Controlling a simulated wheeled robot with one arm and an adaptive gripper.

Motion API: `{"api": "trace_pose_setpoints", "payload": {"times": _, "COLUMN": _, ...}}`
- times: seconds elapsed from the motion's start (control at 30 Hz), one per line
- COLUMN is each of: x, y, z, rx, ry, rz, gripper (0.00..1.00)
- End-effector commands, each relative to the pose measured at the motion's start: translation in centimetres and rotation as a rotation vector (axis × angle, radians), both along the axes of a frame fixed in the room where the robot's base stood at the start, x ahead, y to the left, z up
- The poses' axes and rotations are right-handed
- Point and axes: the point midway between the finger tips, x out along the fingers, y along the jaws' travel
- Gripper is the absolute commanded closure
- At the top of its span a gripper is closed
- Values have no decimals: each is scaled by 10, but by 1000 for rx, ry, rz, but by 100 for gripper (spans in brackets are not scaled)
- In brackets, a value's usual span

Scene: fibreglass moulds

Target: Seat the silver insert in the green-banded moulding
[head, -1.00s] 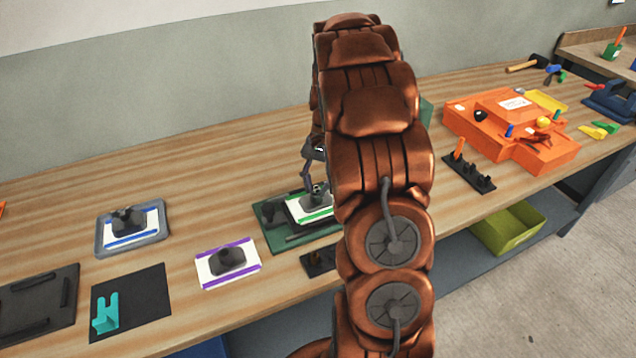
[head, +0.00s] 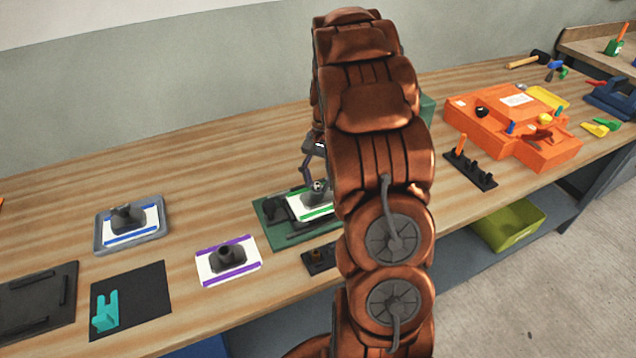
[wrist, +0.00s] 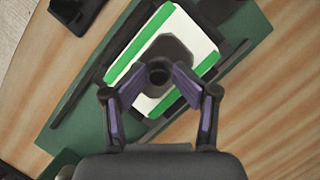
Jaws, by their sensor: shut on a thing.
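The green-banded moulding (head: 307,208), a white plate with green stripes and a dark raised boss, lies on a dark green fixture (head: 270,236). It also shows in the wrist view (wrist: 125,75). My gripper (wrist: 158,74) is over the boss, its purple-padded fingers closed on a small round piece at the boss's top. A small silvery piece, seemingly the silver insert (head: 318,186), shows there in the head view. How deep it sits in the boss cannot be told. My arm hides the right part of the moulding and fixture.
A purple-banded moulding (head: 212,272) and a blue-banded moulding (head: 145,220) in a grey tray lie to the left. A small black holder (head: 318,262) is at the bench front. An orange housing (head: 480,118) and black peg rack (head: 470,170) stand right. The bench's back left is clear.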

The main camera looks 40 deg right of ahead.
Motion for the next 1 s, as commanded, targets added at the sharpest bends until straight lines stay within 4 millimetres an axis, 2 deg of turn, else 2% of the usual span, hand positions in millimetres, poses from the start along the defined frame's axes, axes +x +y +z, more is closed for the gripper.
{"api": "trace_pose_setpoints", "payload": {"times": 0.07, "x": 1, "y": -1, "z": 11, "rx": -3, "ry": -2, "rz": 1, "gripper": 57}}
{"api": "trace_pose_setpoints", "payload": {"times": 0.17, "x": 4, "y": -5, "z": 17, "rx": -3, "ry": -7, "rz": 0, "gripper": 57}}
{"api": "trace_pose_setpoints", "payload": {"times": 1.0, "x": 21, "y": -34, "z": 107, "rx": 1, "ry": -1, "rz": 1, "gripper": 57}}
